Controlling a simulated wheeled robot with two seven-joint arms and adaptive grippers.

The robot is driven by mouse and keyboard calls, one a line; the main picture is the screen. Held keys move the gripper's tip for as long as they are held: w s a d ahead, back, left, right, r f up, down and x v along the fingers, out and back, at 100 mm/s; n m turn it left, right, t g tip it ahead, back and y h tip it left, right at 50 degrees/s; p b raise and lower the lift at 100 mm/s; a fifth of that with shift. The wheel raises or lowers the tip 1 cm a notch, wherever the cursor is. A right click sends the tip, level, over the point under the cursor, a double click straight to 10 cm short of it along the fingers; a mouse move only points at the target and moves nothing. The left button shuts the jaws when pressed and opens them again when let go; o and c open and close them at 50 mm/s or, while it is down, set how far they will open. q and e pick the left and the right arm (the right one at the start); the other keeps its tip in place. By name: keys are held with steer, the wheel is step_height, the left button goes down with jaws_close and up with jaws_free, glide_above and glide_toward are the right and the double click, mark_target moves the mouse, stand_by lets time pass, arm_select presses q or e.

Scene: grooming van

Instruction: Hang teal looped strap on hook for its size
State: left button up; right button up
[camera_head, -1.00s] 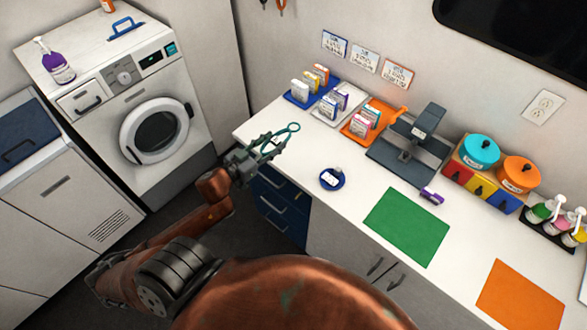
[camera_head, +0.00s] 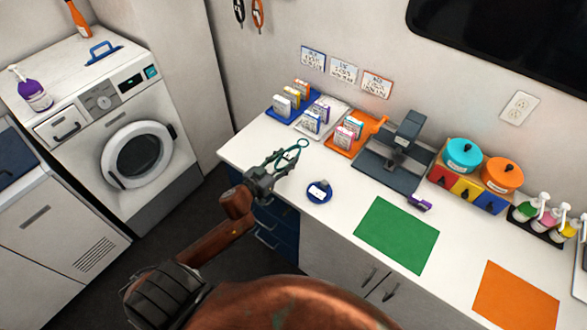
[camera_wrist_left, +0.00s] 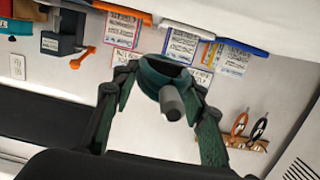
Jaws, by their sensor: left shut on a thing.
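My left gripper (camera_head: 279,163) is shut on the teal looped strap (camera_head: 293,150), held over the left end of the counter. The strap's loop extends past the fingertips. In the left wrist view the dark green strap (camera_wrist_left: 157,68) shows large, with a grey cylindrical piece in front of it. A black strap (camera_head: 239,11) and an orange strap (camera_head: 258,15) hang on the wall at the top, cut by the frame edge. In the left wrist view they hang at a wooden rail (camera_wrist_left: 246,143). The hooks' sizes cannot be read. My right gripper is not in view.
The white counter (camera_head: 335,222) holds blue, white and orange trays of boxes, a dark stand (camera_head: 392,165), a blue round dish (camera_head: 319,191) and a green mat (camera_head: 397,234). Three cards are on the wall. A washing machine (camera_head: 105,125) stands left, with floor between.

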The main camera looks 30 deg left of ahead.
mark_target(294, 171)
arm_select(q)
steer(key=f, duration=0.1)
steer(key=w+d+f, duration=0.1)
steer(key=w+f, duration=0.1)
steer(key=shift+w+d+f+b, duration=0.15)
steer(key=shift+d+f+b, duration=0.1)
steer(key=shift+d+b, duration=0.05)
steer(key=shift+w+d+f, duration=0.1)
steer(key=shift+w+f, duration=0.05)
steer(key=shift+f, duration=0.4)
steer(key=shift+w+d+f, duration=0.1)
steer(key=shift+f, duration=0.95)
steer(key=shift+f, duration=0.2)
steer(key=o, duration=1.2)
